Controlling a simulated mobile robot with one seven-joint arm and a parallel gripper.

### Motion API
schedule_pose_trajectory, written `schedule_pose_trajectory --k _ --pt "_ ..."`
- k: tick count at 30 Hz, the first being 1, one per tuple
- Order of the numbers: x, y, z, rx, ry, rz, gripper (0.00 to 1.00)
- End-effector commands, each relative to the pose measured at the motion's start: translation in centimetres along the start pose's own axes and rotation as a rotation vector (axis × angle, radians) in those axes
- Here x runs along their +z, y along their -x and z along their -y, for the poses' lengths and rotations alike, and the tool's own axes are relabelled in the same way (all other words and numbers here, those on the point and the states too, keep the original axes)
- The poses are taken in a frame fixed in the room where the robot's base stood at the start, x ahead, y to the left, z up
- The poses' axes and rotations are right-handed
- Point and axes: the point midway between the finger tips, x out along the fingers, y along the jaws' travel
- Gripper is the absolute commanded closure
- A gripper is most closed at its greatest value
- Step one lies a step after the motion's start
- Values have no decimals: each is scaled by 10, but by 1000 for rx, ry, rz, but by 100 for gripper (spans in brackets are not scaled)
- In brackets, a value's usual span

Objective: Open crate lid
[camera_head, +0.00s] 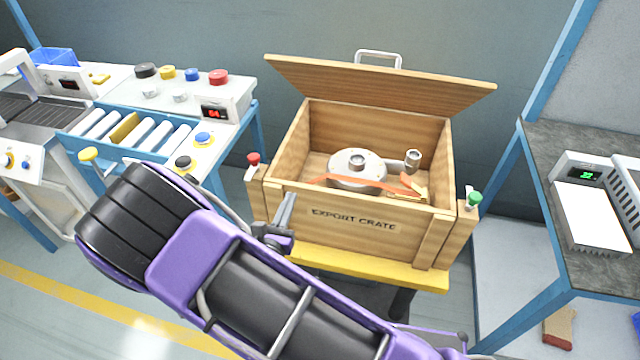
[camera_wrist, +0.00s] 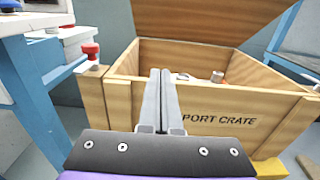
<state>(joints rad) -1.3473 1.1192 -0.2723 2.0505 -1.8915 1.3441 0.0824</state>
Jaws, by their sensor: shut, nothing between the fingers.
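The wooden export crate (camera_head: 345,222) stands on a yellow-edged stand, and its front wall also shows in the wrist view (camera_wrist: 260,122). Its lid (camera_head: 380,86) is raised at the back, tilted upward, with a metal handle (camera_head: 378,54) at its top edge. The lid also shows in the wrist view (camera_wrist: 210,20). Inside sits a round metal part (camera_head: 357,168) with an orange strap. My gripper (camera_head: 287,208) is shut and empty at the crate's front left, apart from the lid. In the wrist view its fingers (camera_wrist: 160,80) are together in front of the crate.
A red-knobbed latch (camera_head: 253,160) and a green-knobbed latch (camera_head: 474,199) are on the crate's front corners. A blue-framed roller bench (camera_head: 130,128) stands to the left. A dark-topped bench (camera_head: 575,145) with a scale stands to the right. A wall is close behind.

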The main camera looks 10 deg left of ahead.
Motion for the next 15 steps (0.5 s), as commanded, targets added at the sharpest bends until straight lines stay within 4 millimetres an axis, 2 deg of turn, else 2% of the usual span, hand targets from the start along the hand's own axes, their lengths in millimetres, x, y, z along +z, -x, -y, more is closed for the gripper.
schedule_pose_trajectory --k 3,10,15 --pt "-1 -28 0 -4 -5 4 100" --pt "-1 -76 -1 -2 -6 2 100" --pt "25 -82 -2 1 -8 1 100"
